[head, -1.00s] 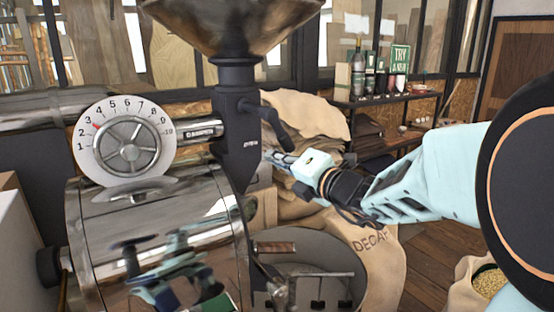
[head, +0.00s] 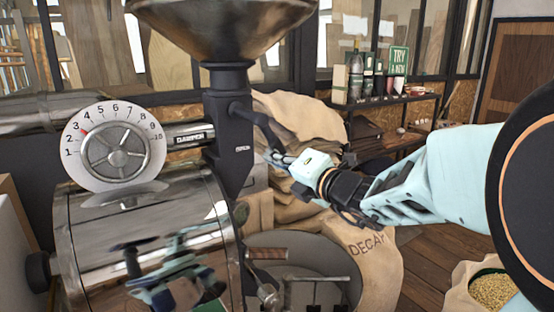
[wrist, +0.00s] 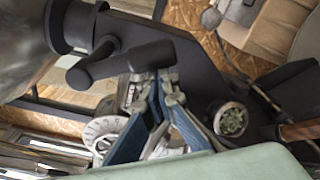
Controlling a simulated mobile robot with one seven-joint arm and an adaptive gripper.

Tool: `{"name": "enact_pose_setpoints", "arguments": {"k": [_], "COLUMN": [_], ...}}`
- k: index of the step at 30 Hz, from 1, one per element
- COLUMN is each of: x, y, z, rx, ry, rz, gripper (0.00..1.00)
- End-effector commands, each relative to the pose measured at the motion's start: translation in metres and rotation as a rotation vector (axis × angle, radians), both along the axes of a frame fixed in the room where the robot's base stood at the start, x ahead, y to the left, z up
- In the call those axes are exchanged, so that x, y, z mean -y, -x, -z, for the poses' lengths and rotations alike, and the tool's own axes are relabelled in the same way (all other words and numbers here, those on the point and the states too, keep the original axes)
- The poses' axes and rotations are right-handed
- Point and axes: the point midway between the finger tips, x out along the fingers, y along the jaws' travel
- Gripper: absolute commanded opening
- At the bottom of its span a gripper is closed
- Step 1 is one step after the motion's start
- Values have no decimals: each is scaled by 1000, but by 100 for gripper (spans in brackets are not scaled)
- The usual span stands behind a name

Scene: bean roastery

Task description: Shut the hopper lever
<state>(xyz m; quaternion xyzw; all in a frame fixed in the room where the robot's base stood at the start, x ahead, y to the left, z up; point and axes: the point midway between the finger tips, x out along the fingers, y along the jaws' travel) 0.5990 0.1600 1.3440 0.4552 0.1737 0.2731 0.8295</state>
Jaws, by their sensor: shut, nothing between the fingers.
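The hopper lever (head: 259,118) is a black handle on the dark throat under the metal hopper (head: 225,22). It slants down and to the right. In the wrist view the lever (wrist: 112,64) crosses in front of the throat, its end close to my fingertips. My gripper (head: 271,156) is shut and empty, with its fingertips just below the lever's outer end. In the wrist view the shut fingertips (wrist: 165,78) meet or nearly meet the lever's end; I cannot tell whether they touch.
The damper dial (head: 114,146) and shiny roaster drum (head: 150,240) stand at left. The round cooling tray (head: 310,262) is below my gripper. Burlap sacks (head: 378,262) stand behind it. A shelf with bags (head: 385,97) is at the back. Open floor shows at right.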

Motion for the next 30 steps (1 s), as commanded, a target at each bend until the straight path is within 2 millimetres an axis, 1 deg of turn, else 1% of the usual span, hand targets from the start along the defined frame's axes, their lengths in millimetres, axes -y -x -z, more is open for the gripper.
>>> {"name": "enact_pose_setpoints", "arguments": {"k": [8, 14, 21, 30], "x": [6, 15, 29, 43], "y": [-4, -9, -19, -29], "z": [-2, -4, -14, -33], "rx": [43, 101, 222, 379], "ry": [61, 145, 325, 557], "rz": [1, 3, 4, 2], "gripper": [0, 0, 0, 0]}}
